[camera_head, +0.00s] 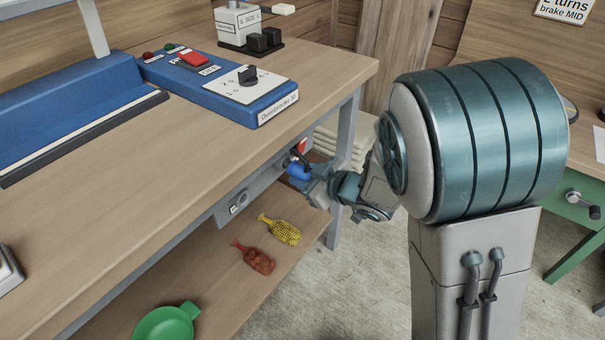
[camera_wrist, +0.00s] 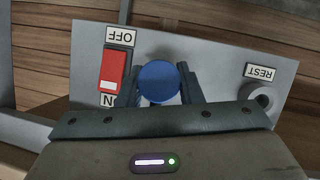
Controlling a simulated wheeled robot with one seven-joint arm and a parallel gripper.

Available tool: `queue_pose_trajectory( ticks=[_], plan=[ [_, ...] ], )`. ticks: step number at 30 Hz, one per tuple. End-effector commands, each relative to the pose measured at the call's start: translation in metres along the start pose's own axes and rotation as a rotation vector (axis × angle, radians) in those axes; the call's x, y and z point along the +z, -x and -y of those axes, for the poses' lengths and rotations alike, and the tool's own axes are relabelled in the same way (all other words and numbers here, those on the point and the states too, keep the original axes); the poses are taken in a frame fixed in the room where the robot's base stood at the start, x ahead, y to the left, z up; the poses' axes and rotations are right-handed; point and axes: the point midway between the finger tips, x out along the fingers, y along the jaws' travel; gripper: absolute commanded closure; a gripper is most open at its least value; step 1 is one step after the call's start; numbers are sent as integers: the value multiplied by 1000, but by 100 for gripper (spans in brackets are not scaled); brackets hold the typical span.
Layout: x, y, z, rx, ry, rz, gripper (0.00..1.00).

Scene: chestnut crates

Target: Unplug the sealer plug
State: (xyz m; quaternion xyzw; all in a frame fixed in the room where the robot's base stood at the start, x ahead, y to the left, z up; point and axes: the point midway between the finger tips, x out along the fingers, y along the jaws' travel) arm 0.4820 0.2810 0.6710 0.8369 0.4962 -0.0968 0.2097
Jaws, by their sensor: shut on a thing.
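The blue sealer plug (camera_wrist: 158,82) is round-ended and sits at the grey outlet panel (camera_wrist: 215,58) in the wrist view. My gripper (camera_wrist: 160,88) is shut on it, one finger on each side. In the head view the plug (camera_head: 298,171) shows under the table's front edge, with my gripper (camera_head: 308,180) around it. I cannot tell whether the plug is fully seated, since my gripper hides its far side. The blue sealer (camera_head: 215,85) stands on the table top.
A red switch (camera_wrist: 114,70) between OFF and ON labels is left of the plug. A round holder (camera_wrist: 262,98) labelled REST is at the right. A yellow net bag (camera_head: 281,231), a red net bag (camera_head: 255,258) and a green pan (camera_head: 165,322) lie on the lower shelf.

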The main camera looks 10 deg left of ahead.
Motion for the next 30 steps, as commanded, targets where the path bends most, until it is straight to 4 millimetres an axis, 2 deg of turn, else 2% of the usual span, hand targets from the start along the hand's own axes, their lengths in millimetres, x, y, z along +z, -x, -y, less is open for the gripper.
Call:
queue_pose_trajectory(
  ticks=[8,9,12,17,30],
  plan=[
    [0,1,0,0,0,-1,100],
    [0,1,0,0,0,-1,76],
    [0,1,0,0,0,-1,100],
    [1,3,0,1,0,-1,100],
    [13,30,-2,1,-1,-1,100]
  ],
)
